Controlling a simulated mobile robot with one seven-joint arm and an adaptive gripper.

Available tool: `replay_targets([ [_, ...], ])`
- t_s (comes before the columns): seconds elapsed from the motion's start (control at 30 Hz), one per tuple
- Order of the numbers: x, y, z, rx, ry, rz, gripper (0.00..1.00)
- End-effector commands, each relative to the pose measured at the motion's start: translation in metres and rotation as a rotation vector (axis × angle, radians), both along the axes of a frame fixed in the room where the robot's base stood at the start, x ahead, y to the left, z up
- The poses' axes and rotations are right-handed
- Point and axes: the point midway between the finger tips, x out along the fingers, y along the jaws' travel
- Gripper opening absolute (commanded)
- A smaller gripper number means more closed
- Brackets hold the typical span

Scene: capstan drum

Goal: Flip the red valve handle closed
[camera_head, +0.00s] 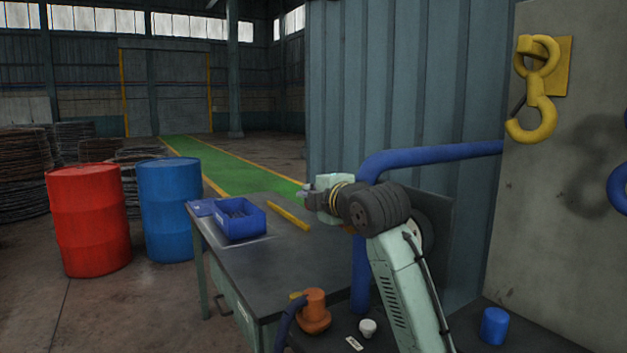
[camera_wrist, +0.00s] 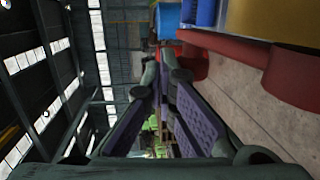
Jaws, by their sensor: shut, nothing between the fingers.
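No red valve handle shows clearly in the head view, where my arm hides part of the blue pipe (camera_head: 440,155).
The workbench (camera_head: 262,268) holds a blue bin (camera_head: 240,222) and a yellow bar (camera_head: 288,215). An orange fitting (camera_head: 315,308), a white knob (camera_head: 368,328) and a blue cylinder (camera_head: 494,325) are near the front. A red drum (camera_head: 88,222) and a blue drum (camera_head: 170,205) stand left.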

Motion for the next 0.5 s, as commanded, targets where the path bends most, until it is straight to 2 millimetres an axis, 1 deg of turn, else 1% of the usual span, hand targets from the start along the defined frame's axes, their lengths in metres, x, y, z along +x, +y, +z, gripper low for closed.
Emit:
replay_targets([
  [0.03,0.001,0.001,0.003,-0.016,0.018,-0.001,0.00],
  [0.2,0.003,0.002,-0.003,-0.052,0.066,0.000,0.00],
  [0.5,0.004,0.003,-0.007,-0.069,0.093,-0.001,0.00],
])
